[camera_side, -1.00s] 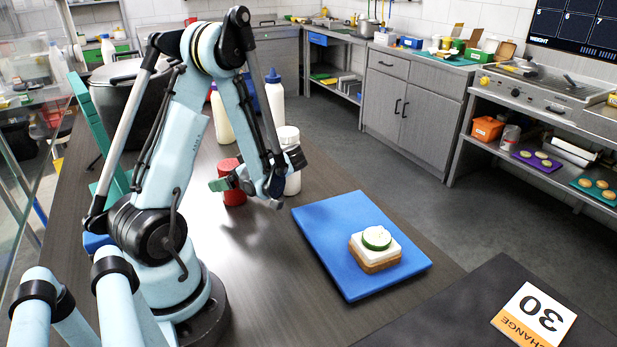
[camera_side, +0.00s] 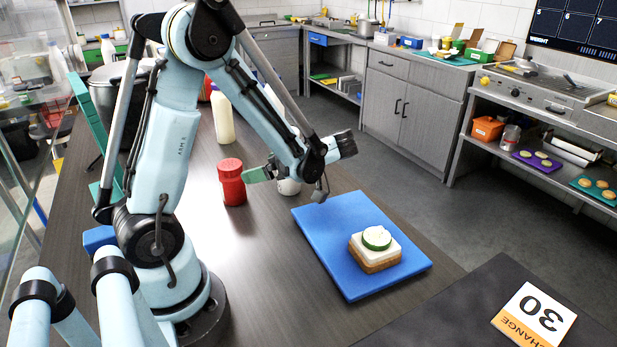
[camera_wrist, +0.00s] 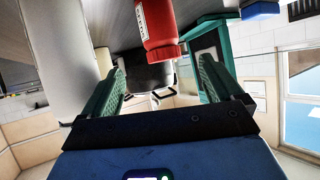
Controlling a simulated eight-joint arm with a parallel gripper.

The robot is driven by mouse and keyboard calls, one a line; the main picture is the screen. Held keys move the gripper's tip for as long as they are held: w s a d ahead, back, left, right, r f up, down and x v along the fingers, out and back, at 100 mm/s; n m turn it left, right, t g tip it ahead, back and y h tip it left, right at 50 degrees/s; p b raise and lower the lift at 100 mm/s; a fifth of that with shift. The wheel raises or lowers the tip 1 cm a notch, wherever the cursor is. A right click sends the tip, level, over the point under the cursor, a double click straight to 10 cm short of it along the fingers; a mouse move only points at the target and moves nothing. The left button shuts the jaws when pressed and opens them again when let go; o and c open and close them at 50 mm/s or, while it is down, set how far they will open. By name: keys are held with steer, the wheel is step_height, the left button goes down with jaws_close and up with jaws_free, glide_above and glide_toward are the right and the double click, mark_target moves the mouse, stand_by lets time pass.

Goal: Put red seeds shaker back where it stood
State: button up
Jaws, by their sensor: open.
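The red seeds shaker (camera_side: 231,182) stands upright on the dark tabletop, left of the blue board. In the wrist view its red body (camera_wrist: 157,22) appears upside down, beyond the fingertips and apart from them. My gripper (camera_side: 258,175) is just right of the shaker in the side view, with a visible gap between them. Its green fingers are spread and empty in the wrist view (camera_wrist: 160,85).
A blue board (camera_side: 322,228) holds a sandwich (camera_side: 375,253) with a green-rimmed slice on top. A cream bottle (camera_side: 222,118) stands behind the red shaker. A large pot (camera_side: 110,95) and a green frame (camera_side: 88,125) are at left. The tabletop before the shaker is clear.

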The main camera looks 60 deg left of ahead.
steer(key=w+d+r+m+t+h, duration=0.2)
steer(key=d+m+t+h, duration=0.3)
steer(key=d+m, duration=0.5)
steer(key=w+d+r+m+t+h, duration=0.2)
steer(key=d+m+t+h, duration=0.3)
steer(key=d+m+t, duration=0.4)
steer(key=shift+w+d+m, duration=0.25)
steer(key=shift+d+m, duration=0.1)
steer(key=shift+m, duration=2.25)
steer(key=shift+r, duration=0.1)
